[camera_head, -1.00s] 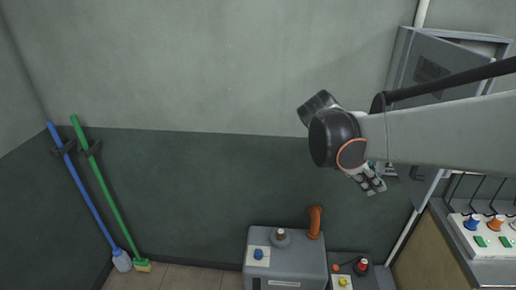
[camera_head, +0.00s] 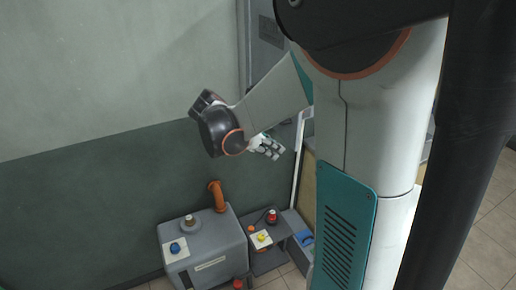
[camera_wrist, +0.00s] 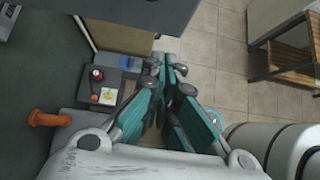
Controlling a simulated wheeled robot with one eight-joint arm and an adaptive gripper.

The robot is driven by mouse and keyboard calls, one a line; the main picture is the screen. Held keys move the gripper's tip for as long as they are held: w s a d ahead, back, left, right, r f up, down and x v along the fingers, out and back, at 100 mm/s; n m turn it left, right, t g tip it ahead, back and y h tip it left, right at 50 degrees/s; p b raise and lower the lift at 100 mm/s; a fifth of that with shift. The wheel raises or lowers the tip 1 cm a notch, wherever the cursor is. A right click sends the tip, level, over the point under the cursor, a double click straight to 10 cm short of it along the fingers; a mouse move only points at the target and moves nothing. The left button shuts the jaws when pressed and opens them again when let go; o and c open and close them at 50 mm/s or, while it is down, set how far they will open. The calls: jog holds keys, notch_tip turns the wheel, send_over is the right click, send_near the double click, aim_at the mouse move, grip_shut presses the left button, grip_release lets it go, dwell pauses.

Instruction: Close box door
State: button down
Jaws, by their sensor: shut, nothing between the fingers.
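The grey box (camera_head: 265,35) is on the wall at the top of the head view, mostly hidden behind my arm. I cannot tell its door from its body there, nor how far the door stands open. In the wrist view a dark grey panel (camera_wrist: 150,12) crosses the top edge, perhaps the box or its door. My gripper (camera_head: 268,147) is below the visible part of the box, in front of the wall. In the wrist view my gripper (camera_wrist: 169,66) has its teal fingers together with nothing between them, apart from the panel.
A grey machine (camera_head: 208,252) with an orange handle (camera_head: 217,195) stands on the floor below. Beside it is a low unit with a red button (camera_head: 271,217) and a yellow button (camera_head: 262,236). A wooden shelf (camera_wrist: 292,62) stands at the right of the wrist view.

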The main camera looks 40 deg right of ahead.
jog(key=shift+s+d+r, duration=0.1)
jog(key=shift+s+d, duration=0.1)
jog(key=shift+d, duration=0.4)
jog(key=shift+s+d, duration=0.15)
jog(key=shift+d, duration=0.4)
